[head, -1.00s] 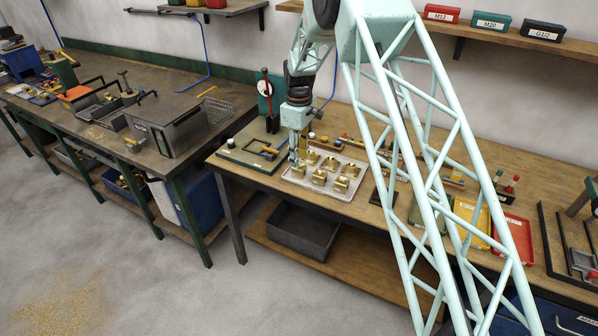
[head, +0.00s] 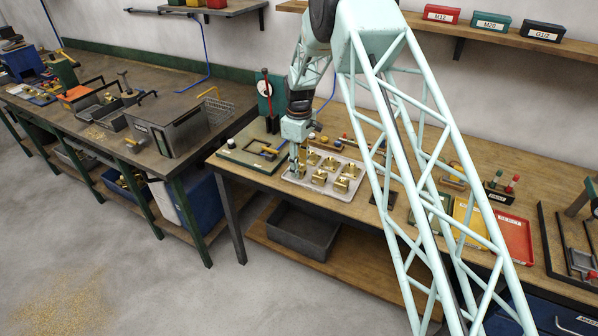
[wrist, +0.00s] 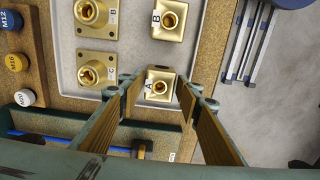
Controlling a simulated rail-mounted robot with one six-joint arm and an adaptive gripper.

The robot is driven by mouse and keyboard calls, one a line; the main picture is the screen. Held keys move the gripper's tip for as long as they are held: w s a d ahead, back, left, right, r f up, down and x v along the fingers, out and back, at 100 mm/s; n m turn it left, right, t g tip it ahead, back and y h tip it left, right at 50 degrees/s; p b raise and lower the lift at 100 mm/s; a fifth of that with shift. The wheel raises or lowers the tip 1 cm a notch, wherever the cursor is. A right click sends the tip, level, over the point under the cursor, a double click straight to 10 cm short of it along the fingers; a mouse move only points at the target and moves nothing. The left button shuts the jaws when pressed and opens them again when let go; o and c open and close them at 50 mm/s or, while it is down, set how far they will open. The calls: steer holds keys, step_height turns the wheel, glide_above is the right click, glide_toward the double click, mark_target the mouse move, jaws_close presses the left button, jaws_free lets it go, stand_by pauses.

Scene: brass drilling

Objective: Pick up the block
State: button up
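My gripper (wrist: 160,88) is open, with its two fingers on either side of a brass block labelled A (wrist: 157,88) in the wrist view. A gap shows between the block and the fingers, and I cannot tell whether the tips reach its height. The block has a round threaded hole in its top and stands in the near corner of a pale tray (wrist: 131,40). In the head view my gripper (head: 298,170) is low over the tray's left end, and block A is hard to make out there.
A brass block labelled B (wrist: 170,18) and flanged brass pieces labelled C (wrist: 97,73) and B (wrist: 93,14) share the tray. Capped items labelled M12 (wrist: 11,20), M16 (wrist: 15,62) and M20 (wrist: 25,97) stand at the left. A green board (head: 240,155) lies left of the tray.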

steer(key=shift+f, duration=0.65)
steer(key=c, duration=0.9)
steer(key=shift+c, duration=0.2)
steer(key=shift+w+r, duration=0.1)
steer(key=shift+r, duration=0.05)
step_height(320, 180, up, 10)
stand_by(0.4)
stand_by(0.4)
